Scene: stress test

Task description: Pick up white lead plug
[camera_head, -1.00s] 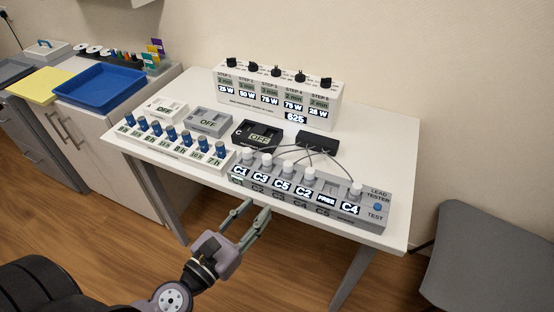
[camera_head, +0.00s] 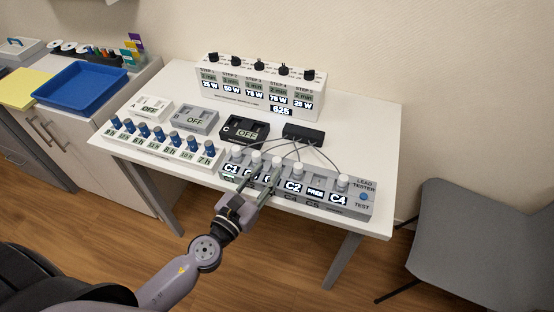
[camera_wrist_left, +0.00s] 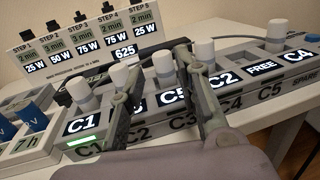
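Several white lead plugs stand upright in the grey lead tester (camera_head: 366,207), above lit labels. In the left wrist view, the C1 plug (camera_wrist_left: 81,95) is at the left, then the C3 plug (camera_wrist_left: 122,75), C5 plug (camera_wrist_left: 163,66), C2 plug (camera_wrist_left: 204,52) and C4 plug (camera_wrist_left: 275,35). My left gripper (camera_head: 267,167) is open at the tester's front. In the left wrist view, its fingers (camera_wrist_left: 158,62) stand apart, with the C5 plug showing between them. The left finger partly hides the C3 plug. I cannot tell whether either finger touches a plug. My right gripper is out of view.
A black box (camera_head: 304,133) with leads stands behind the tester. Units A (camera_head: 151,108), B (camera_head: 192,119) and C (camera_head: 244,130) read OFF. A row of blue knobs (camera_head: 159,133) lies left of the tester. A step panel (camera_head: 258,91) stands behind; a grey chair (camera_head: 470,225) is right.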

